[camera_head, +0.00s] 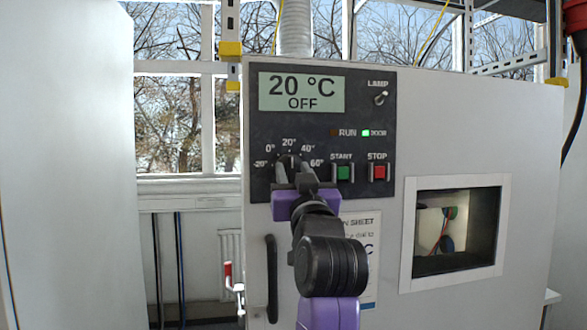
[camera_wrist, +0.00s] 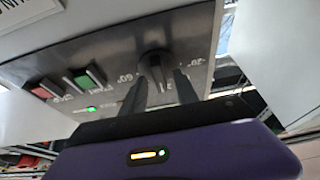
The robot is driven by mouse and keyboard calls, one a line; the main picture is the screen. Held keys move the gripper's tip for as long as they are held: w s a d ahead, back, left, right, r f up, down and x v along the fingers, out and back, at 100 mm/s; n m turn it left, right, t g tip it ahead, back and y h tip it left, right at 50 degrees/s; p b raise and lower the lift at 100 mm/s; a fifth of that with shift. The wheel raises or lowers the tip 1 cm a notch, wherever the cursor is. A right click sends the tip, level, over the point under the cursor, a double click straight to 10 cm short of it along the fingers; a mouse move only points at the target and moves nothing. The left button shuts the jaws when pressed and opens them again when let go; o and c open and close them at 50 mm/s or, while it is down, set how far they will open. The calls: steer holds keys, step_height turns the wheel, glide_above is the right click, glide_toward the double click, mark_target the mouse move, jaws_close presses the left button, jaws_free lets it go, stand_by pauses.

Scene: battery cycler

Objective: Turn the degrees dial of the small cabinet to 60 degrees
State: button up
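The small cabinet's dark control panel (camera_head: 325,120) carries the degrees dial (camera_head: 291,160), with marks from -20° to 60° around it. The display (camera_head: 301,92) above reads 20 °C and OFF. My gripper (camera_head: 294,177) is at the dial from below and partly hides it; the pointer's exact setting is hard to read. In the wrist view the dark dial knob (camera_wrist: 155,66) lies between the two fingertips of my gripper (camera_wrist: 160,77). The fingers are apart, with a gap showing beside the knob, so it does not look clamped.
The green START button (camera_head: 344,173) and red STOP button (camera_head: 379,172) sit close right of the dial. A lamp switch (camera_head: 381,98) is above them. A dark handle (camera_head: 271,278) and a window (camera_head: 456,232) are lower down.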

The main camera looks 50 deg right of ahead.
jaws_close()
steer(key=shift+f+m+b, duration=0.1)
steer(key=shift+m+b, duration=0.3)
steer(key=shift+m, duration=0.1)
steer(key=m+g+h+b, duration=0.1)
steer(key=m, duration=0.1)
steer(key=m+h+b, duration=0.1)
steer(key=m, duration=0.1)
steer(key=shift+w+a+g, duration=0.1)
steer(key=shift+g, duration=0.3)
steer(key=m+g+b, duration=0.1)
steer(key=m+b, duration=0.1)
steer(key=m, duration=0.1)
steer(key=m+g+h+b, duration=0.1)
steer(key=m+g, duration=0.1)
steer(key=m, duration=0.1)
steer(key=shift+h+b, duration=0.3)
steer(key=shift+b, duration=0.05)
steer(key=m+g+b, duration=0.1)
steer(key=m, duration=0.3)
steer(key=shift+m+g, duration=0.4)
steer(key=shift+r+m+g, duration=0.15)
steer(key=shift+m+g, duration=0.25)
steer(key=shift+m, duration=0.75)
steer(key=shift+r+m+g, duration=0.1)
steer(key=shift+m+g, duration=0.3)
steer(key=shift+m, duration=0.75)
steer(key=shift+y, duration=0.4)
